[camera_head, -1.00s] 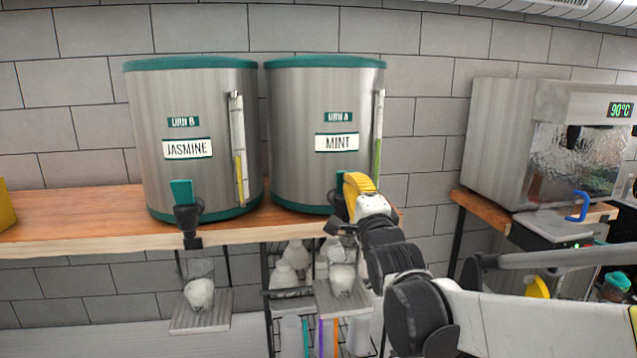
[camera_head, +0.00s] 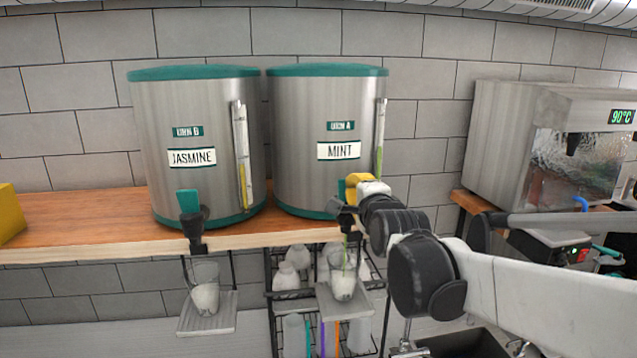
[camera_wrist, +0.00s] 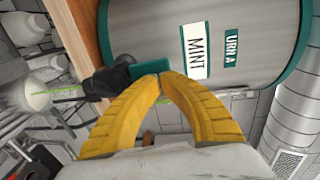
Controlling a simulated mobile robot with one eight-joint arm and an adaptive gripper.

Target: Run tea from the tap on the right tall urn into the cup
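The right tall urn (camera_head: 300,120), labelled URN A and MINT, is steel with a teal lid and base. Its black tap (camera_wrist: 112,80) has a teal lever (camera_wrist: 152,66). My gripper (camera_head: 350,186) is at this tap; in the wrist view its yellow fingertips (camera_wrist: 162,77) meet against the lever, with nothing visibly gripped between them. A thin green stream falls from the tap. The clear cup (camera_head: 343,284) stands under it on a small shelf (camera_head: 336,304), with whitish contents low down. The cup also shows in the wrist view (camera_wrist: 40,95), where the stream reaches it.
The left urn (camera_head: 190,110), JASMINE, has its own tap (camera_head: 192,220) above another cup (camera_head: 205,290). A wire rack (camera_head: 272,310) with bottles stands below the wooden counter (camera_head: 90,215). A steel 90°C machine (camera_head: 500,140) stands at the right.

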